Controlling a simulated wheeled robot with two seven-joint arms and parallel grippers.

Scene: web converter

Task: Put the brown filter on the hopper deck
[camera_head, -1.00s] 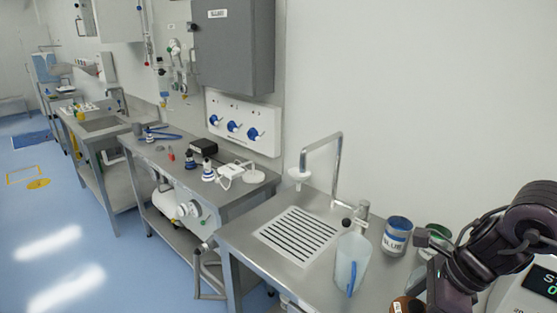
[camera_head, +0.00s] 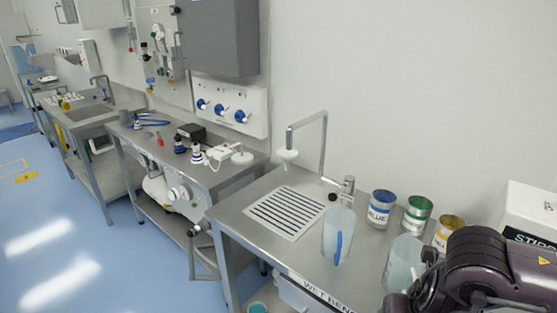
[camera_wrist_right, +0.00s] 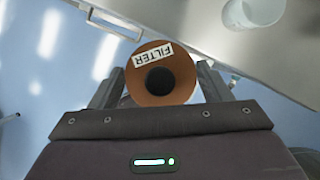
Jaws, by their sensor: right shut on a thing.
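The brown filter (camera_wrist_right: 178,92) is a round brown disc with a dark round knob in its middle and a white FILTER label. It shows in the right wrist view. My right gripper (camera_wrist_right: 158,82) is shut on it, with one finger on each side, above the blue floor beside a steel bench edge. In the head view my right arm (camera_head: 480,262) is at the lower right, and its gripper and the filter are out of sight. I cannot pick out the hopper deck for sure. My left gripper is not in view.
The wet bench (camera_head: 240,215) holds a slotted drain, a tap, a clear jug (camera_head: 338,230), a second jug (camera_head: 402,262), and blue (camera_head: 381,208), green (camera_head: 417,214) and yellow tins (camera_head: 448,230). A second bench (camera_head: 215,178) with small equipment stands farther left. Open floor lies left.

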